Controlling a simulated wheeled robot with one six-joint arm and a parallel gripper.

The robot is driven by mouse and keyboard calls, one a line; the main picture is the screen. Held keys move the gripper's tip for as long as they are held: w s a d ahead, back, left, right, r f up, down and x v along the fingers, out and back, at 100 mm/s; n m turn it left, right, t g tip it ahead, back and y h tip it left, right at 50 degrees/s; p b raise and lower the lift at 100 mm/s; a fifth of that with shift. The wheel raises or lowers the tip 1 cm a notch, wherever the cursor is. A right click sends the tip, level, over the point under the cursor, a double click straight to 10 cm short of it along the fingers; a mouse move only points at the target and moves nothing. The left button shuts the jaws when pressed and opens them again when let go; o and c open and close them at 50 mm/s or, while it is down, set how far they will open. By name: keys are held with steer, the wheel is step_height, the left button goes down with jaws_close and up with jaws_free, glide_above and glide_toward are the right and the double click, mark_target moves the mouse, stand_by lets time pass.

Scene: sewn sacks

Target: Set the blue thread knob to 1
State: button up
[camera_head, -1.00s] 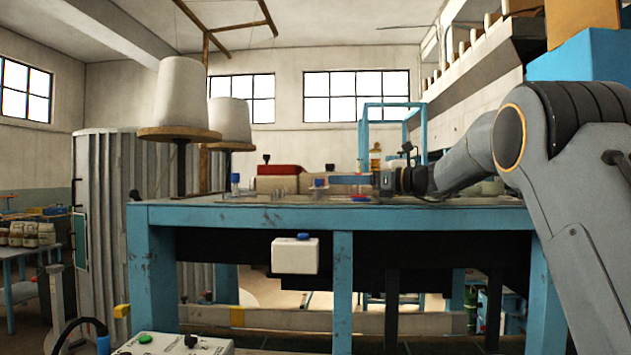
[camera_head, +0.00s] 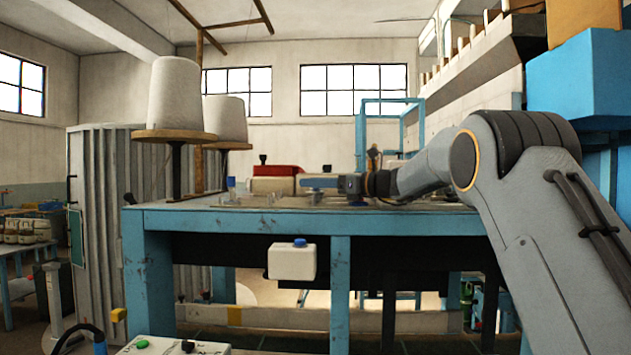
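A white box (camera_head: 292,263) with a blue knob (camera_head: 300,243) on top is mounted below the front edge of the blue table (camera_head: 400,223). Another small blue part (camera_head: 231,183) stands on the tabletop at the left. I cannot tell which is the thread knob, and no dial numbers are readable. My gripper (camera_head: 338,184) is above the tabletop at the end of my arm, reaching in from the right and pointing left. It is close to the sewing machine's light and blue body (camera_head: 317,182), apart from the white box. Its fingers are too small and dark to read.
Two large white thread cones (camera_head: 174,93) stand on wooden discs at the left of the table. A red-topped part (camera_head: 278,170) sits behind on the table. A control box (camera_head: 175,347) with green and black buttons is at the bottom left. A blue box (camera_head: 590,85) is at the upper right.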

jaws_close()
